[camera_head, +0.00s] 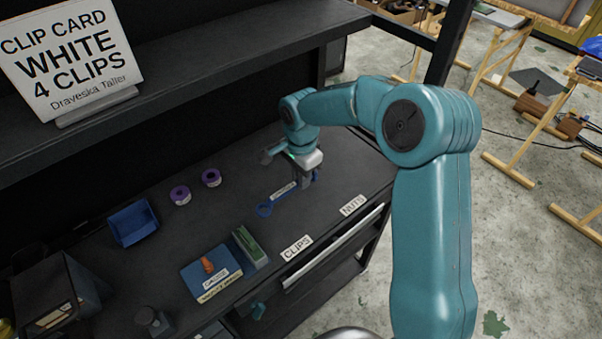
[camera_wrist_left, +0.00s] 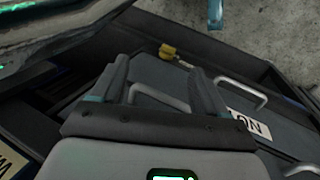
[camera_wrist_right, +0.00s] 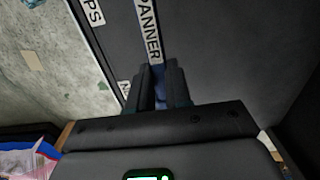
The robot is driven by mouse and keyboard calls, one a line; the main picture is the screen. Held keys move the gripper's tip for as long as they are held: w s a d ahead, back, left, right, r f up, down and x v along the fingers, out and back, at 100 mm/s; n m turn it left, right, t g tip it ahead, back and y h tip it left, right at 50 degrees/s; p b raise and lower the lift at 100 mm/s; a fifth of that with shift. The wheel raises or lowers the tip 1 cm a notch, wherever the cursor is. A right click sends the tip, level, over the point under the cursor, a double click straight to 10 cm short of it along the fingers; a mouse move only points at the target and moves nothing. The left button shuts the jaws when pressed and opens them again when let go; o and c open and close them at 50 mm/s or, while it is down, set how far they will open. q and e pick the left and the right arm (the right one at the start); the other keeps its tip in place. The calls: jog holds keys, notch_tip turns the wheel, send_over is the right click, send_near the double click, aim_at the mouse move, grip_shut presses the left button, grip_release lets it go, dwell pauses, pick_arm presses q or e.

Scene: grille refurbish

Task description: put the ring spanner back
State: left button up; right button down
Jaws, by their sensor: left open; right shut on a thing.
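The ring spanner (camera_head: 265,210) is blue and lies along its white SPANNER label (camera_head: 284,190) on the dark bench top. Its ring end shows at the lower left of the label; its other end runs under my right gripper (camera_head: 308,180). In the right wrist view my right gripper (camera_wrist_right: 160,85) is shut on a narrow blue part of the spanner, beside the SPANNER label (camera_wrist_right: 148,30). The fingers hide the held part, and I cannot tell whether the spanner touches the bench. My left gripper (camera_wrist_left: 162,85) is open and empty, above a grey panel with metal handles.
A blue bin (camera_head: 132,222), two purple rolls (camera_head: 180,195), a blue box with an orange item (camera_head: 208,272) and a green-topped block (camera_head: 250,246) stand left of the spanner. CLIPS (camera_head: 297,247) and NUTS (camera_head: 352,205) labels mark the front edge.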

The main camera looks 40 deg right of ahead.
jog(key=shift+s+a+f+b, duration=0.15)
jog(key=shift+f+b, duration=0.65)
jog(key=shift+f, duration=0.55)
jog(key=shift+f+b, duration=0.6)
jog(key=shift+f, duration=0.25)
jog(key=shift+f+b, duration=1.45)
jog(key=shift+f, duration=0.3)
jog(key=c, duration=1)
grip_release()
jog(key=shift+r, duration=0.1)
notch_tip(320, 180, up, 16)
jog(key=shift+r, duration=0.1)
